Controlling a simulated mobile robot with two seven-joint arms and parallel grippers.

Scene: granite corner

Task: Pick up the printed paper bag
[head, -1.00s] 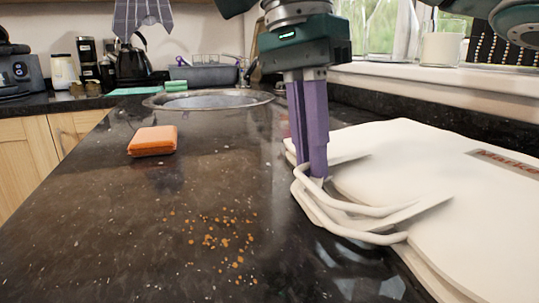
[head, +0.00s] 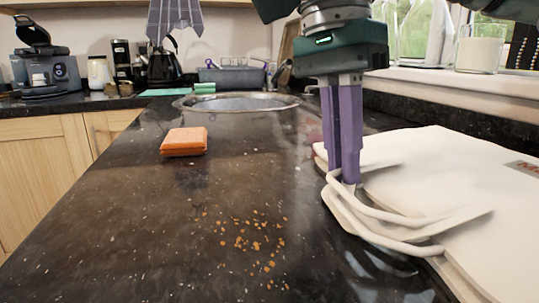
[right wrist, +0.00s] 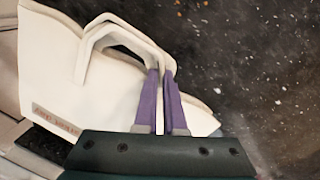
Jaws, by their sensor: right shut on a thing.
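The printed paper bag (head: 450,170) is white and lies flat on the dark counter at the right of the head view. Its two handles point to the left, and part of its red print shows at the right edge. My right gripper (head: 347,180) points down at the handle end and is shut on the bag there. In the right wrist view, the purple fingers (right wrist: 160,80) are at the handles of the bag (right wrist: 65,75), whose print shows at lower left. My left gripper is not in view.
An orange sponge (head: 184,141) lies on the counter left of the gripper, with orange crumbs (head: 250,243) scattered in front of it. A round sink (head: 238,103) is behind. Glass bottles and a candle (head: 479,50) stand on the window sill.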

